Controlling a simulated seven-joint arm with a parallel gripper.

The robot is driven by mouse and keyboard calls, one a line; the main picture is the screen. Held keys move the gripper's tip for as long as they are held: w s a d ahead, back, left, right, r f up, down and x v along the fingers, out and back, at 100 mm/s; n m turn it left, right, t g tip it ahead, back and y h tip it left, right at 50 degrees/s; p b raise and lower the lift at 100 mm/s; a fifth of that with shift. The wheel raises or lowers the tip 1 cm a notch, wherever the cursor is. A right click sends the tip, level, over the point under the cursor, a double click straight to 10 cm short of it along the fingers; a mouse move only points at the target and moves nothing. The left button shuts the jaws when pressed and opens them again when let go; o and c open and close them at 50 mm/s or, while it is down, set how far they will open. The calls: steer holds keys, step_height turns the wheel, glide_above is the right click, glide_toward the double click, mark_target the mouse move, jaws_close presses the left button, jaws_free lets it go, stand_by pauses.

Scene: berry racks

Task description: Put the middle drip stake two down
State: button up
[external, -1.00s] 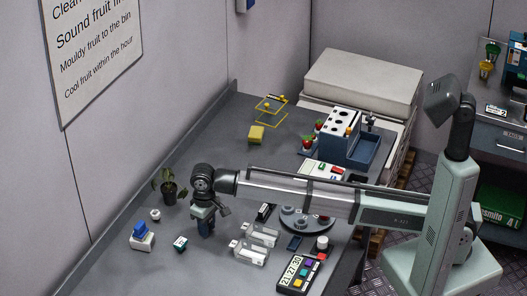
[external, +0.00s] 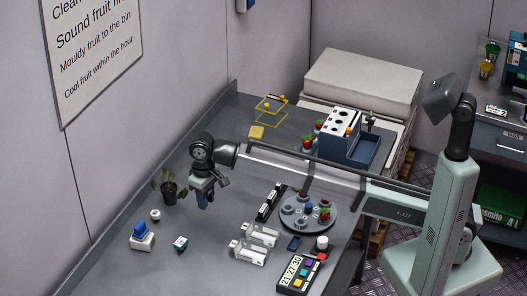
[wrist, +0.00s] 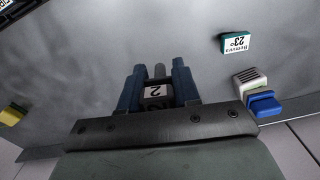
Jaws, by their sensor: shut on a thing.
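My gripper (external: 204,200) hangs above the left middle of the grey table, beside the potted plant. In the wrist view its two blue fingers (wrist: 157,84) are shut on a dark piece (wrist: 154,92) with a white label reading 2. A grey rod-like part shows between the fingers above the label. I take this piece to be the drip stake; its lower part is hidden. In the external view the held piece is too small to tell from the fingers.
A black strip with white labels (external: 268,205) lies beside the round grey turntable (external: 311,226). Clear-and-white holders (external: 249,252), a blue-topped white block (external: 142,240), a teal box (external: 180,243) and a potted plant (external: 169,187) stand around.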

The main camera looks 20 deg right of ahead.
steer(key=m, duration=0.2)
glide_above(224, 201)
steer(key=shift+f+n, duration=0.9)
steer(key=shift+f, duration=1.5)
steer(key=shift+f+n, duration=0.9)
steer(key=shift+f, duration=1.5)
steer(key=shift+f, duration=0.15)
steer(key=o, duration=1)
step_height(224, 201, up, 12)
steer(key=shift+r, duration=0.15)
